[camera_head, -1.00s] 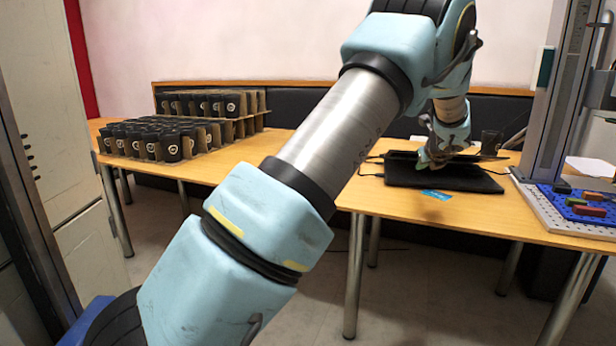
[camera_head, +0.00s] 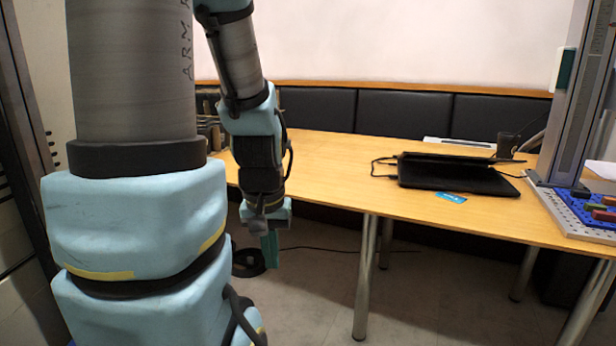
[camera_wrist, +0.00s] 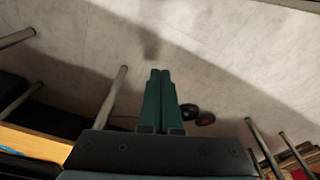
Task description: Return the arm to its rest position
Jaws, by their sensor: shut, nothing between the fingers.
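My gripper (camera_head: 270,250) hangs at the end of my folded arm, pointing down in front of the table's front edge in the head view. In the wrist view its two green fingers (camera_wrist: 160,100) are together, with nothing between them, above the grey floor. My large arm links fill the left of the head view and hide part of the table and the cups there.
The wooden table (camera_head: 340,185) stands behind my gripper, on metal legs (camera_head: 365,280). A black laptop-like device (camera_head: 455,178) and a blue card (camera_head: 451,197) lie on it. A metal column (camera_head: 570,100) and a blue pegboard tray (camera_head: 590,215) stand at right. A cable lies on the floor.

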